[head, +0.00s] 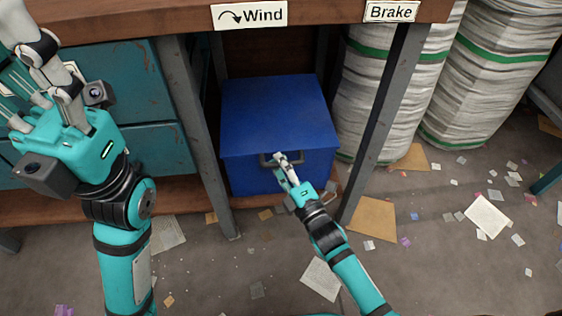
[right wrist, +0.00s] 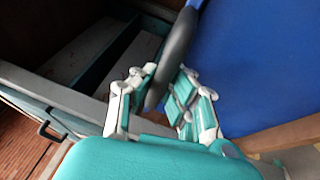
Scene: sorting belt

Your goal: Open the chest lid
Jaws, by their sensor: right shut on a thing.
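The blue chest (head: 275,112) stands on the low wooden shelf under the bench. Its lid looks down, with no gap that I can make out. A grey handle (head: 266,161) is on its front, near the top edge. My right gripper (head: 281,160) is at that handle. In the right wrist view, its fingers (right wrist: 155,92) are shut on the dark handle bar (right wrist: 178,52), and the chest's blue surface (right wrist: 265,65) fills the right side. My left gripper (head: 38,72) is raised at the upper left, away from the chest, with its fingers apart and empty.
Grey bench legs (head: 385,125) stand on both sides of the chest, and the bench edge (head: 340,12) overhangs it. Teal drawers (head: 150,150) are at left, strapped white stacks (head: 490,75) at right. Paper scraps litter the floor (head: 420,270).

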